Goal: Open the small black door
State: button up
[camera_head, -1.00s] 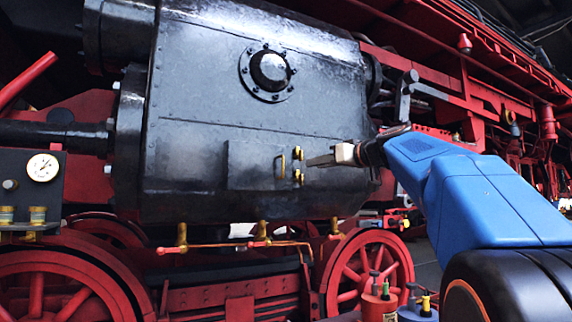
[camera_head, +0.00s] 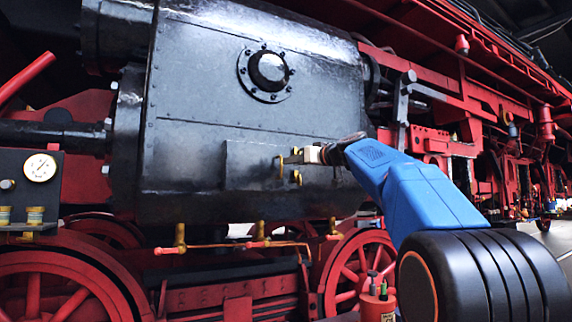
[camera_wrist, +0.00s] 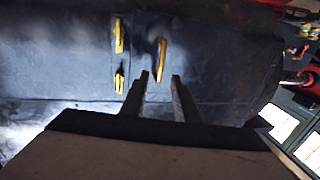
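The small black door (camera_head: 250,165) is a flat rectangular panel low on the black cylinder casing. It looks shut, flush with the casing. A brass handle (camera_head: 281,163) stands upright near its right edge, and brass fittings (camera_head: 297,177) sit just right of it. My gripper (camera_head: 290,158) points left, its tips at the handle and overlapping the upper fitting. In the wrist view my gripper (camera_wrist: 160,76) has its two fingers apart, with a gap between them. The brass handle (camera_wrist: 161,55) appears ahead, its lower end between the fingertips. Whether they touch it I cannot tell.
The black cylinder (camera_head: 200,100) carries a round bolted cover (camera_head: 268,70) above the door. Brass valves and a copper pipe (camera_head: 215,245) run below it. A gauge (camera_head: 40,167) is at left, and red wheels (camera_head: 365,265) stand beneath. A red can (camera_head: 378,305) is at the bottom.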

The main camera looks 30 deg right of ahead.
jog(key=shift+x, duration=2.45)
jog(key=shift+c, duration=0.7)
grip_shut()
